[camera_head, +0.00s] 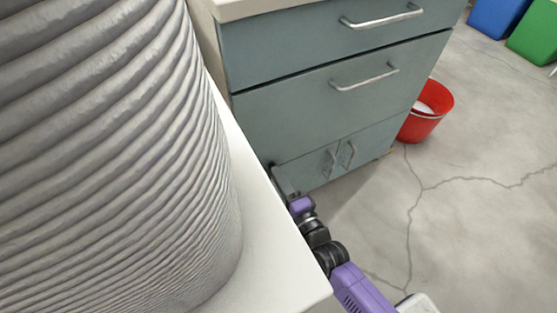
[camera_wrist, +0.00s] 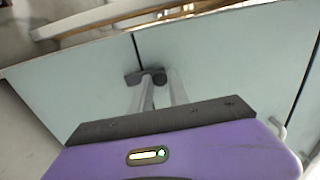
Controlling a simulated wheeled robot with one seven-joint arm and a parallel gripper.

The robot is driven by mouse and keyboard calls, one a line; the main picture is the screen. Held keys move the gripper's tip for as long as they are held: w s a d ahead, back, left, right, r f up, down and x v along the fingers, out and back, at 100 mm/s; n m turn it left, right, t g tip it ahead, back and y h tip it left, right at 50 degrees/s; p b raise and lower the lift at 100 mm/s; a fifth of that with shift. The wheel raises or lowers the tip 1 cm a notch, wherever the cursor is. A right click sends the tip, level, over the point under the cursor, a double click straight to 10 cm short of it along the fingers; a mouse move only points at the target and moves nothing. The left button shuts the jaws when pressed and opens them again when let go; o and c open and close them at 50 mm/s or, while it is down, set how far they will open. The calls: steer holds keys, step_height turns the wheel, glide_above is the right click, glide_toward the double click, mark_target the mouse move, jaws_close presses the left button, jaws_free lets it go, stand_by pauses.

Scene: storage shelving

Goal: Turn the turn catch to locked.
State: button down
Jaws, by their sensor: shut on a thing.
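The turn catch (camera_wrist: 133,78) is a small dark piece on the pale blue-grey cabinet front in the wrist view, at the lower end of the dark seam between two panels. Its bar appears to lie crosswise to that seam. My gripper (camera_wrist: 156,82) is shut on the catch, with one pale finger on each side; the fingers hide part of it. In the head view my purple wrist is low beside the cabinet's near end, and the catch cannot be made out there.
The blue-grey cabinet (camera_head: 310,95) has two drawers with bar handles and two small doors below. A white-topped surface (camera_head: 265,270) bearing a large ribbed grey cylinder (camera_head: 110,150) blocks the left.

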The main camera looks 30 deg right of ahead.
stand_by(0.3)
steer(key=c, duration=1.3)
jaws_free()
steer(key=shift+o, duration=0.2)
steer(key=s+p, duration=0.2)
steer(key=s, duration=0.5)
steer(key=shift+s, duration=0.4)
